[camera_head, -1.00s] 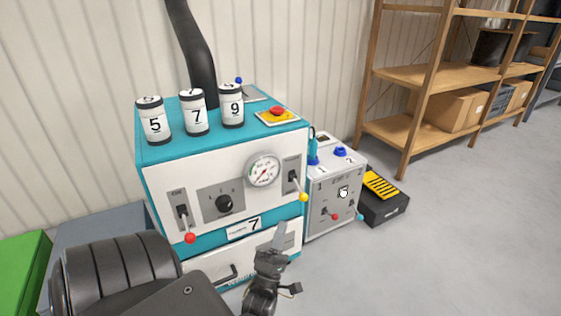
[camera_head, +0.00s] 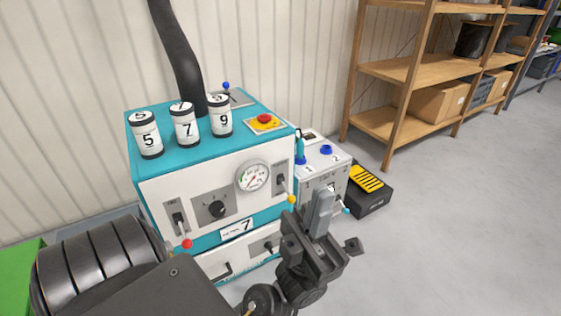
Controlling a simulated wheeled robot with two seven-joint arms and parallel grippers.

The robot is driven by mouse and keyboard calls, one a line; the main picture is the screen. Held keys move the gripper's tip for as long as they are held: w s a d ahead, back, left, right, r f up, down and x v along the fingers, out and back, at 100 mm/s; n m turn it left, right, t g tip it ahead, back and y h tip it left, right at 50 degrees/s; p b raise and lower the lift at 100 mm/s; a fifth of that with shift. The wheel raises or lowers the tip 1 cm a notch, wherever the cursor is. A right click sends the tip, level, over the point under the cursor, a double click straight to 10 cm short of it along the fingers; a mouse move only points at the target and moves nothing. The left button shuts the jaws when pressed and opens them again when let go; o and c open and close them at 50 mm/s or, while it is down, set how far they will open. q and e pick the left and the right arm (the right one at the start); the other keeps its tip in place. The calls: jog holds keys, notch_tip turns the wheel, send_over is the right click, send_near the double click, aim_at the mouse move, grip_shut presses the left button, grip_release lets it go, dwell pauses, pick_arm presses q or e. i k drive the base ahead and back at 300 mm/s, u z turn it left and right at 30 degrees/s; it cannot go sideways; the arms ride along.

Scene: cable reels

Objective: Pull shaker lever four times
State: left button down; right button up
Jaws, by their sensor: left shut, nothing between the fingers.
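A teal and white machine (camera_head: 165,172) stands against the wall. On its front, a lever with a red knob (camera_head: 187,244) is at the left and a lever with a yellow knob (camera_head: 291,199) is at the right. A lever with a blue knob (camera_head: 226,86) stands on top at the back. The labels are too small to tell which is the shaker lever. My left gripper (camera_head: 322,208) is shut and empty, in front of the machine's right side, just right of the yellow knob in the picture. It partly hides the grey box behind. My right gripper is not in view.
Three numbered cylinders (camera_head: 184,128) and a red button (camera_head: 264,118) are on the machine top. A grey box (camera_head: 323,172) with blue buttons stands at its right, beside a black and yellow case (camera_head: 371,186). Wooden shelves (camera_head: 400,70) stand behind. Floor at right is clear.

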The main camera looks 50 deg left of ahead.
aim_at(292, 199)
jog(key=k, duration=1.3)
jog(key=z, duration=0.65)
jog(key=i, duration=1.4)
jog(key=u, duration=0.75)
jog(key=i, duration=0.5)
jog(key=u, duration=0.6)
